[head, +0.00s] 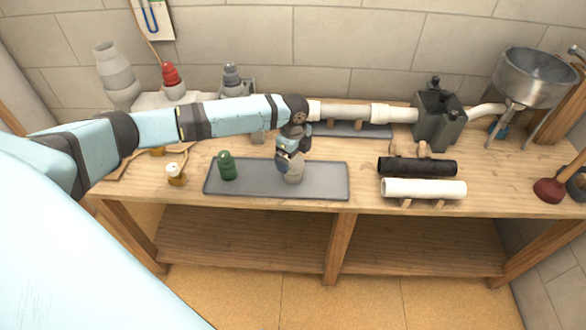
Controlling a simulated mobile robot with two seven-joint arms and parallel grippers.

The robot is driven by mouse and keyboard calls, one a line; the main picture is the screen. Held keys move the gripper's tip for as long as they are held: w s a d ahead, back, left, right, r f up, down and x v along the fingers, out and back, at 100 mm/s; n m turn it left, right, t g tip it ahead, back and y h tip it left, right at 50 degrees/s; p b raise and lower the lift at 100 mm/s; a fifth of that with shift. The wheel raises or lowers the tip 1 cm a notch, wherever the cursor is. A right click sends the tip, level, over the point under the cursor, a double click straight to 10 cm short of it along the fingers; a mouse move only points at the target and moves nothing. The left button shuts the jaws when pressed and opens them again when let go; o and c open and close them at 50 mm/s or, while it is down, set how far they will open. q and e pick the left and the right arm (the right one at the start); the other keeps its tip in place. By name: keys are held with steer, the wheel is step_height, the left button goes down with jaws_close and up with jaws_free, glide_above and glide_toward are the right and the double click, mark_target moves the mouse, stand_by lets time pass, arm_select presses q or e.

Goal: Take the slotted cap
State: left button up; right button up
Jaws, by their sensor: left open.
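A grey-beige rounded piece (294,174) stands on the dark grey mat (325,183) at the front of the bench; it may be the slotted cap, but no slot can be made out. A dark green stepped piece (227,166) stands at the mat's left end. My left gripper (289,164) points down right over the grey-beige piece, its fingers open. Its fingers partly cover the piece, and I cannot tell whether they touch it. My right gripper is out of view.
A black pipe (417,167) and a white pipe (424,189) lie on wooden supports to the right. A red-topped fitting (171,76) is behind my left arm.

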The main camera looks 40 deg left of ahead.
arm_select(q)
step_height(320, 180, down, 4)
steer(key=shift+s+d+f, duration=0.15)
steer(key=c, duration=1.1)
